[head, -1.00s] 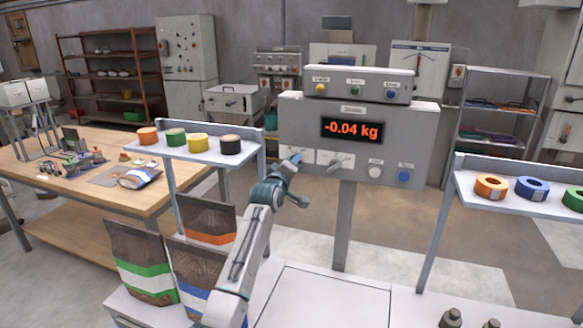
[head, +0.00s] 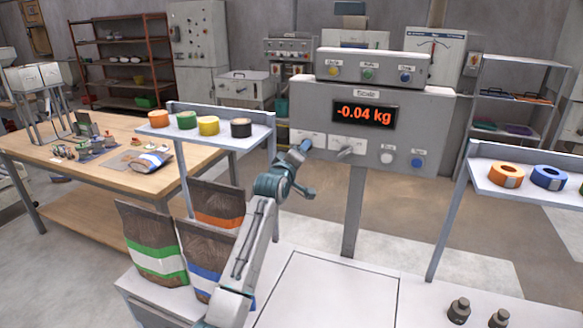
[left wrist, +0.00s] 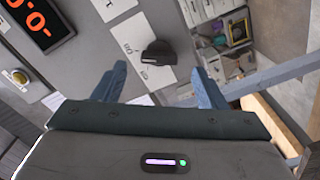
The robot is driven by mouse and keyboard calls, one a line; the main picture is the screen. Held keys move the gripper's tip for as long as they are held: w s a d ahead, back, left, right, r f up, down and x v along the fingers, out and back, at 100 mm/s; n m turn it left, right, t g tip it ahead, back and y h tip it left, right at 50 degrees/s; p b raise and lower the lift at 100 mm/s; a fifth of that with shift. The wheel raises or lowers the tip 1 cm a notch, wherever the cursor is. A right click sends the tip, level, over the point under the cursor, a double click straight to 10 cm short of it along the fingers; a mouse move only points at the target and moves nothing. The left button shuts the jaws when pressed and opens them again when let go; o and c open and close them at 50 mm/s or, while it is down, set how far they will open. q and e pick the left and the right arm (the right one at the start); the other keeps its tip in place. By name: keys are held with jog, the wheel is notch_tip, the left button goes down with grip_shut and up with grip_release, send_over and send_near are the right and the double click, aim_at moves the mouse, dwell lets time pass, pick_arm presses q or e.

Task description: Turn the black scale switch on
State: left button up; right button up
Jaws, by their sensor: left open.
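The scale panel (head: 438,130) stands on a post, its display (head: 364,114) lit with "-0.04 kg". In the left wrist view, the black switch knob (left wrist: 156,55) sits on a white labelled plate (left wrist: 128,33) near the panel's edge. My left gripper (head: 310,168) is in front of the panel's lower left, where its finger hides the switch from the head. In the wrist view the left gripper (left wrist: 160,84) is open, its fingers on either side below the knob, apparently not touching it. The knob's setting is hard to read. My right gripper is not in view.
A second lever switch (head: 345,150), a white button (head: 387,158) and a blue button (head: 418,163) are to the right. A shelf of tape rolls (head: 262,139) stands at left, above several bags (head: 152,255). Two weights (head: 459,309) stand at lower right.

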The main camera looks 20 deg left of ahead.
pick_arm(q)
jog(key=s+b, duration=0.1)
jog(key=s, duration=0.6)
jog(key=shift+s+b, duration=0.2)
jog(key=shift+b, duration=0.2)
jog(key=shift+a, duration=0.15)
